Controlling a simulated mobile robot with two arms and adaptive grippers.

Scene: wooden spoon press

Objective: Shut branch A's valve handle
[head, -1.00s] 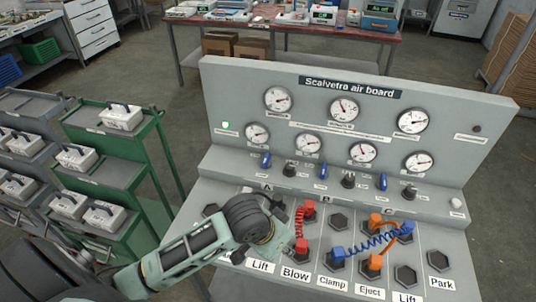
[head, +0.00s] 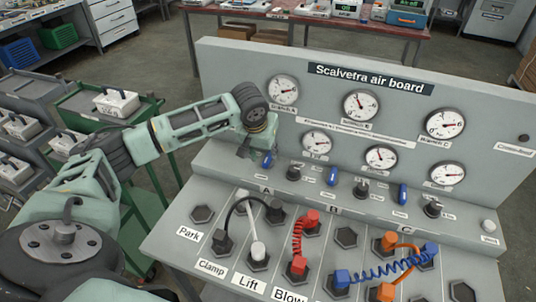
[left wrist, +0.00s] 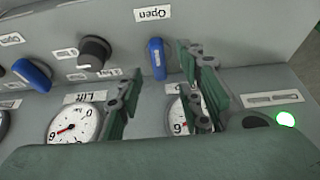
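Branch A's valve handle is a blue lever (head: 267,160) at the left end of the sloped board, near the letter A. In the left wrist view this blue handle (left wrist: 157,58) stands almost upright in the picture, its upper end toward an "Open" label (left wrist: 153,14). My left gripper (head: 252,150) is right beside the handle at the board's left. In the left wrist view its two green-grey fingers (left wrist: 160,70) are apart, one to each side of the handle; whether either touches it I cannot tell. My right gripper is in neither view.
The other blue handles (head: 331,176) (head: 402,193) and black knobs (head: 294,172) sit to the right. Gauges (head: 316,143) rise behind. Coloured hoses (head: 298,243) plug in at the front. A green cart (head: 84,101) stands left.

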